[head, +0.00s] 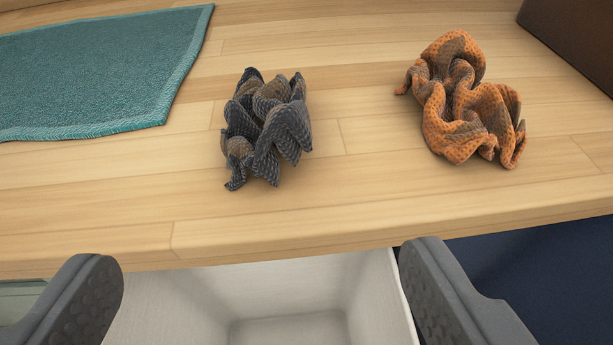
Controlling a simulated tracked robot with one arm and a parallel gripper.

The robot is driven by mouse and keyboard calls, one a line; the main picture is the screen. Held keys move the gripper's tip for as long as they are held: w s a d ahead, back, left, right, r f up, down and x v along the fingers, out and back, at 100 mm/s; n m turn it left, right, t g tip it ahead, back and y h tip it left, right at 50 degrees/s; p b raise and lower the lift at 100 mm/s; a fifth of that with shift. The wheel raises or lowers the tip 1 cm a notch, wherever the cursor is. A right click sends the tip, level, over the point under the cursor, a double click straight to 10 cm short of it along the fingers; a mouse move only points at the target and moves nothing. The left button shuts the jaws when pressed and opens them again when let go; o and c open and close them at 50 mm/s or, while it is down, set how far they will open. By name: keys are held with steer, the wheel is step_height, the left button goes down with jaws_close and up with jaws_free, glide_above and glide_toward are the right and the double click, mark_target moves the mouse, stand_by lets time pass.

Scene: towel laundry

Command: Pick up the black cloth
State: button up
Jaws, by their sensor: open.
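The black cloth (266,128) lies crumpled on the light wooden tabletop (370,198), a little left of the middle in the head view. It looks dark grey to black with a fine pattern. My gripper (258,280) shows at the bottom of the view with its two grey fingers wide apart. It is open with nothing between the fingers. The cloth appears farther off, beyond the table's front edge, and the fingers are not touching it.
A crumpled orange cloth (463,102) lies to the right. A teal towel (95,72) lies flat at the upper left. A brown object (580,38) stands at the upper right corner. A white bin (375,300) is below the table's front edge. Bare wood separates the two crumpled cloths.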

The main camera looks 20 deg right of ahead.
mark_target(260, 159)
steer(key=b+x, duration=0.1)
steer(key=x, duration=0.7)
steer(key=shift+w+f, duration=0.15)
steer(key=shift+w, duration=0.15)
steer(key=b+x, duration=0.1)
steer(key=x, duration=0.3)
steer(key=shift+a+f, duration=0.1)
steer(key=shift+f, duration=0.05)
steer(key=shift+w+f, duration=0.1)
steer(key=shift+w, duration=0.4)
steer(key=c, duration=1.1)
